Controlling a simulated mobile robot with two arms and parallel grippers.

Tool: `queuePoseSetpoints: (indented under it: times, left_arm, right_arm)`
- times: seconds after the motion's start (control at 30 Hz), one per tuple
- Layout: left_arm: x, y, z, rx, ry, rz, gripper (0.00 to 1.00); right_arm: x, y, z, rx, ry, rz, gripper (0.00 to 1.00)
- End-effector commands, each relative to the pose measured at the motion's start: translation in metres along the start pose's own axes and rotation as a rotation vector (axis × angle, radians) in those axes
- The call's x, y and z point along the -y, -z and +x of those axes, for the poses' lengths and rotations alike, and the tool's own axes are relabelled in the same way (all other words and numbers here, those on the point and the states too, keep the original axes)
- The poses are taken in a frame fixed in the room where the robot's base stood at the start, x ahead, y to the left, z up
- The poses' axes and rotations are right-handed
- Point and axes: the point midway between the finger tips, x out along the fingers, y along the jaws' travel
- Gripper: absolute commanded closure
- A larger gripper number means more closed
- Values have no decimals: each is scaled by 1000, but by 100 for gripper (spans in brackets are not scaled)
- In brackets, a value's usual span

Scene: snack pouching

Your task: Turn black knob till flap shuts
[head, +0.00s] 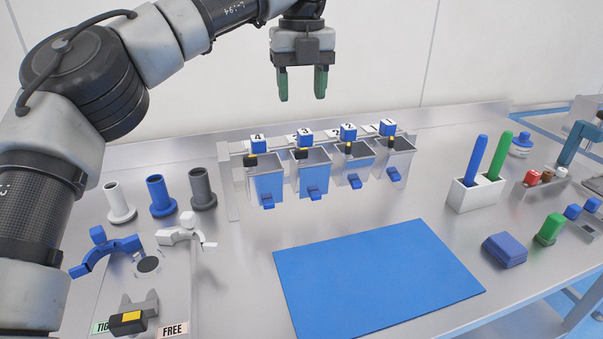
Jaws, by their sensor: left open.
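A row of steel chutes (313,172) stands at the back, with blue number tags 4, 3, 2, 1 from left to right. Each has a small black knob with a yellow mark: chute 4 (251,160), chute 3 (300,153), chute 2 (349,149) and chute 1 (391,143). A larger black knob with a yellow mark (128,319) sits at the front left, between labels partly reading "TIG" and "FREE". I cannot tell which flap is open. My right gripper is out of view.
A blue mat (375,278) lies in front of the chutes. Three upright cups, including a blue one (161,196), and blue and white clamp parts (187,232) are at left. A white holder (474,194) with blue and green sticks and a blue block (504,250) are at right.

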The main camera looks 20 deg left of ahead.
Motion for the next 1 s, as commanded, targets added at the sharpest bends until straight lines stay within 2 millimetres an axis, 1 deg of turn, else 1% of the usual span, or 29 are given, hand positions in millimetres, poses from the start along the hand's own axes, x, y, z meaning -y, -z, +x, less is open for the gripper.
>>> queuePoseSetpoints:
  times: [0.03, 0.17, 0.23, 0.5, 0.6, 0.7, 0.83, 1.0]
  left_arm:
    - [0, 0, 6, 1, 1, 0, 47]
    - [0, 0, 14, 0, 0, 1, 47]
    - [-1, 0, 23, -1, 0, 0, 47]
    - [-1, 0, 75, -2, -2, 1, 47]
    - [-1, 0, 90, -2, -1, 1, 47]
    - [0, 0, 102, 0, -1, 0, 47]
    - [0, 0, 110, 0, 1, 0, 47]
    - [0, 0, 112, 0, 1, 1, 47]
  right_arm:
    - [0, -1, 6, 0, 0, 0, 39]
    - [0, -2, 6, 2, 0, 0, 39]
    - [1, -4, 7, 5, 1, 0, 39]
    - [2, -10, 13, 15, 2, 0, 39]
    - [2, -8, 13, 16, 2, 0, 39]
    - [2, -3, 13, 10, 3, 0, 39]
    - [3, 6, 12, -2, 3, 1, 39]
    - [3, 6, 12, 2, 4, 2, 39]
